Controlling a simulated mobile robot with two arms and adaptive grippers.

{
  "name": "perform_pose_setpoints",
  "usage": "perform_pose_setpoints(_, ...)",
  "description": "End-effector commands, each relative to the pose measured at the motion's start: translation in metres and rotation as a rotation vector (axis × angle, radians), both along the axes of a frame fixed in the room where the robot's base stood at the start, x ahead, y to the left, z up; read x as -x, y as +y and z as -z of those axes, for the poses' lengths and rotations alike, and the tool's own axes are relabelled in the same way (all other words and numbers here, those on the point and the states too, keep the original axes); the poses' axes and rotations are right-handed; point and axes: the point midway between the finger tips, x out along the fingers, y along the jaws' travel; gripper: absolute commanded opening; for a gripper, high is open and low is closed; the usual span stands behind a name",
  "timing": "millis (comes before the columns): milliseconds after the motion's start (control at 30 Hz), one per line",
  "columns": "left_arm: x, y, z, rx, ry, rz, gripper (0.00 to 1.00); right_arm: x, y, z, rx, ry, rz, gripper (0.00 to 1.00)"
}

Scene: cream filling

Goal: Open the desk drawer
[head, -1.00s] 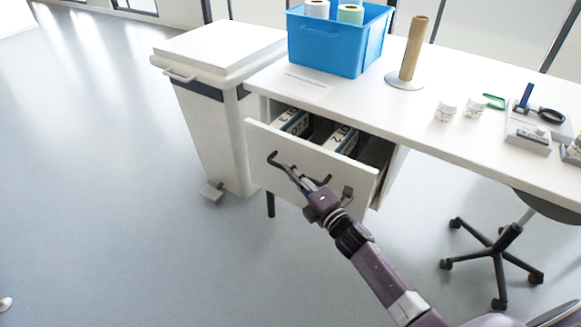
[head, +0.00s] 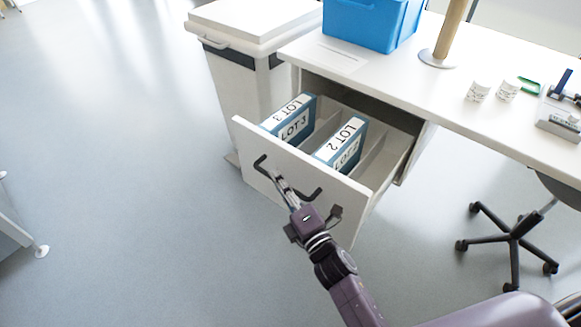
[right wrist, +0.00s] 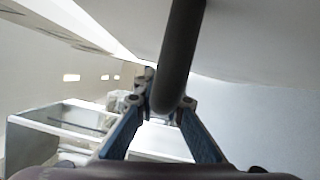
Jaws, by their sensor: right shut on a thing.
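The desk drawer (head: 262,150) stands well out from under the white desk (head: 470,118), with its inside in view. It holds a box marked LOT 3 (head: 293,122) and a box marked LOT 2 (head: 343,146). My right gripper (head: 283,186) is at the drawer front, shut on the dark bar handle (head: 311,196). In the right wrist view the handle (right wrist: 180,60) runs between the two fingers (right wrist: 160,105). My left gripper is not in view.
A white bin (head: 235,75) stands left of the desk. A blue crate (head: 365,22), a roll on a stand (head: 449,30) and two small cups (head: 492,90) are on the desktop. An office chair (head: 512,235) is at the right. The floor before the drawer is clear.

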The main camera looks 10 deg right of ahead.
Motion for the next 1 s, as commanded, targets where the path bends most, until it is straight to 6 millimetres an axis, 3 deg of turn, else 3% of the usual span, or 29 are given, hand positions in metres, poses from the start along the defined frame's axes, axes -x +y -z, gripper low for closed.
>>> perform_pose_setpoints(400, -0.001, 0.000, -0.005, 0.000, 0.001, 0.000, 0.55, 0.028, 0.035, 0.002, 0.000, 0.003, 0.000, 0.00)
perform_pose_setpoints(933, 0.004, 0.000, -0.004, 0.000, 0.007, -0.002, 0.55, 0.031, 0.039, 0.002, 0.002, 0.004, 0.001, 0.00)
perform_pose_setpoints(967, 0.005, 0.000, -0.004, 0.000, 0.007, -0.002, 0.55, 0.031, 0.039, 0.002, 0.002, 0.004, 0.001, 0.11)
perform_pose_setpoints(1000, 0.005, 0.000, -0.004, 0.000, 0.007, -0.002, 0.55, 0.031, 0.039, 0.002, 0.002, 0.004, 0.001, 0.15)
